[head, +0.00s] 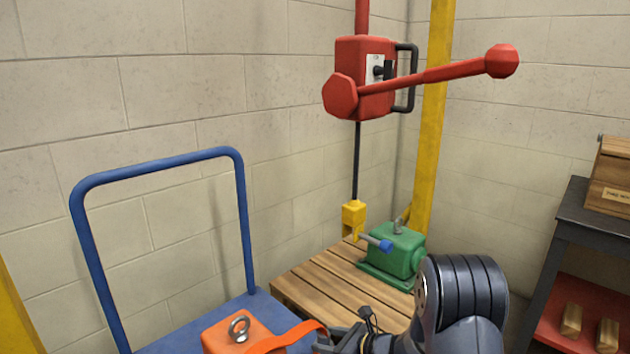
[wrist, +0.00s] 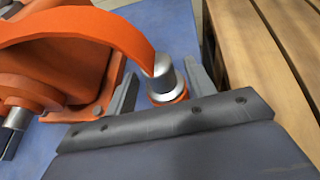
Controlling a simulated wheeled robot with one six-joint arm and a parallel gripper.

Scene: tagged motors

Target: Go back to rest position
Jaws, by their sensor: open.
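My gripper (wrist: 160,74) is open. In the wrist view its two grey fingers stand on either side of a silver cylindrical end with an orange base (wrist: 162,82), with gaps visible beside it. In the head view my gripper (head: 345,340) is low at the bottom edge, partly cut off, just right of the orange motor (head: 225,338). The motor has a metal eye bolt on top and also fills the upper left of the wrist view (wrist: 55,60). An orange curved band (head: 292,336) arches from the motor towards my gripper.
The orange motor is on a blue cart (head: 180,343) with a tall handle. A green motor (head: 398,252) stands on a wooden pallet (head: 320,283) beneath a red hoist (head: 362,80) with a yellow hook block (head: 353,217). A dark shelf (head: 580,215) stands right; walls close the back.

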